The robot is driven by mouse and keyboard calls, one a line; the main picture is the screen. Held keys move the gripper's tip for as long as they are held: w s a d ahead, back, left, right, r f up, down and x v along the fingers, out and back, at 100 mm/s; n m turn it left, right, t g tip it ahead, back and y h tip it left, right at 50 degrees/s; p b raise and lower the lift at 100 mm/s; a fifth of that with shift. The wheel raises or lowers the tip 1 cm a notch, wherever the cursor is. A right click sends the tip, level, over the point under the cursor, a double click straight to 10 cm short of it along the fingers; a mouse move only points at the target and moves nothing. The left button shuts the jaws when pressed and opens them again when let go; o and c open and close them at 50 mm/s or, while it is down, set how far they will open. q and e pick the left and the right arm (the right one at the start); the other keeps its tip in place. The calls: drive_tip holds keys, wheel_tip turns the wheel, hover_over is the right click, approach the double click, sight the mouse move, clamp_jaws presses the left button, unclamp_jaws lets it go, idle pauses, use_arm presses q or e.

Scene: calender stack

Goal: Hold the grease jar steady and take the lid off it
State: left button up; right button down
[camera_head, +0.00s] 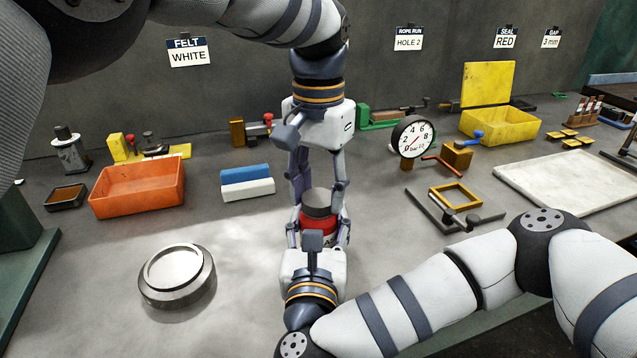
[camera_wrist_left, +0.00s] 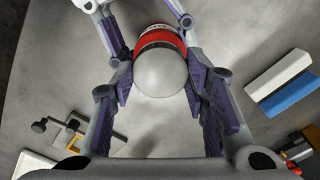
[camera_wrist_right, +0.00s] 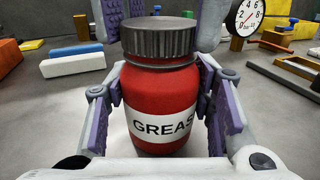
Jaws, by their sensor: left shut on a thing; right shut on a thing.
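The grease jar (camera_head: 318,222) is red with a white GREASE label, partly cut off in the right wrist view (camera_wrist_right: 160,110). It stands upright on the bench. Its dark grey ribbed lid (camera_wrist_right: 158,40) sits level on top, with the red neck just below it. My right gripper (camera_head: 318,232) is shut on the jar body, one finger on each side. My left gripper (camera_head: 318,195) comes down from above and is shut on the lid, which shows in the left wrist view (camera_wrist_left: 161,84) between the purple pads. Pad contact is partly hidden.
A round metal dish (camera_head: 177,275) lies at the front left. An orange bin (camera_head: 137,190), blue and white blocks (camera_head: 247,182), a dial gauge (camera_head: 412,137), a yellow box (camera_head: 500,125) and a pale slab (camera_head: 575,185) stand around. Bare bench lies left of the jar.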

use_arm(q)
drive_tip(key=o, duration=1.3)
drive_tip(key=shift+c, duration=0.2)
